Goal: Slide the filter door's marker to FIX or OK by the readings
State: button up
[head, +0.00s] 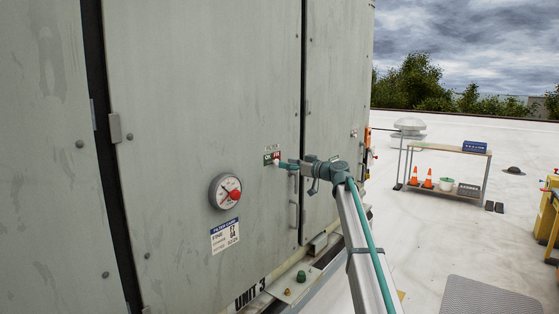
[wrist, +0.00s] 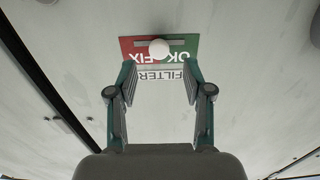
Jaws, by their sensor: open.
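The filter marker plate (head: 267,157) is on the grey unit door, with a green OK half and a red FIX half. It also shows upside down in the wrist view (wrist: 190,43). The marker, a white round knob (wrist: 159,48), sits about mid-slot, at the border between red and green. My gripper (wrist: 160,68) is open, its fingers on either side of the knob's line and apart from it; in the head view it (head: 284,164) points at the plate from the right.
A blue-headed label (head: 225,235) under the gauge has small print, not clearly legible. A door handle (head: 293,214) is below my gripper. A cart (head: 460,150) with cones and a bucket stands far right. The roof between is largely open.

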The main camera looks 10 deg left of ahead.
aim_at(275, 162)
jog(key=p+x, duration=0.1)
jog(key=x, duration=0.4)
jog(key=shift+d, duration=0.1)
grip_shut()
